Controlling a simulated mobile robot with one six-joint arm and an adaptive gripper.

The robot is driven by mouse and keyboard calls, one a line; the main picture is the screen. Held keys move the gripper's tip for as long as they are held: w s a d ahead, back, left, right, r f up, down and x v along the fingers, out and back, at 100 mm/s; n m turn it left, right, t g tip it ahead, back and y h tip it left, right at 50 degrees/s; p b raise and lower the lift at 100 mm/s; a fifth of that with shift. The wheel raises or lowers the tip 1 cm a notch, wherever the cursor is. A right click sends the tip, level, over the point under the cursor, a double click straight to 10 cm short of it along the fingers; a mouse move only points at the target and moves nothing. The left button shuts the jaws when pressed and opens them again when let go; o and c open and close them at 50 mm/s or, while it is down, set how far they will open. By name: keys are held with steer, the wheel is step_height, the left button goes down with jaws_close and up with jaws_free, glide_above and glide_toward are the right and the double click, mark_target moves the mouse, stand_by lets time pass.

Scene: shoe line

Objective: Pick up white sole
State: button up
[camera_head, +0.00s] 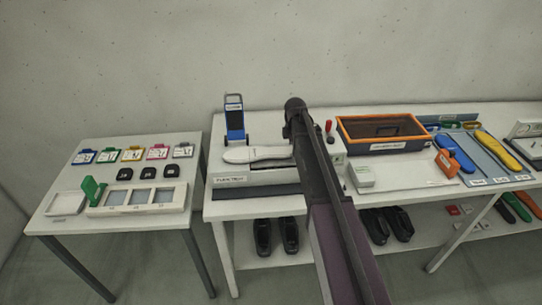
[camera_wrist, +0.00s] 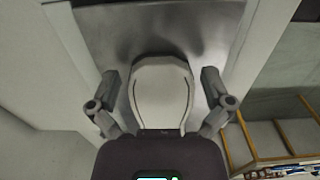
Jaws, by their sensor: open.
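In the wrist view a rounded end of the white sole (camera_wrist: 161,95) shows between the two fingers of my gripper (camera_wrist: 160,82). The fingers are spread, with a gap on each side of the sole. In the head view my arm hides part of the test unit, and my fingertips cannot be made out.
An orange-rimmed box (camera_head: 345,138) and a small white box (camera_head: 361,177) are right of my arm. A separate table (camera_head: 58,226) with coloured tags stands left. Black shoes (camera_head: 263,236) sit on the shelf below.

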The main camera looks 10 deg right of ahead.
stand_by(0.5)
steer(key=c, duration=1.1)
steer(key=shift+r, duration=0.25)
step_height(320, 180, up, 3)
steer(key=p, duration=0.3)
steer(key=shift+f, duration=0.1)
steer(key=s+d+r+p, duration=0.1)
steer(key=s+p, duration=0.1)
steer(key=s, duration=1.4)
steer(key=shift+r, duration=0.4)
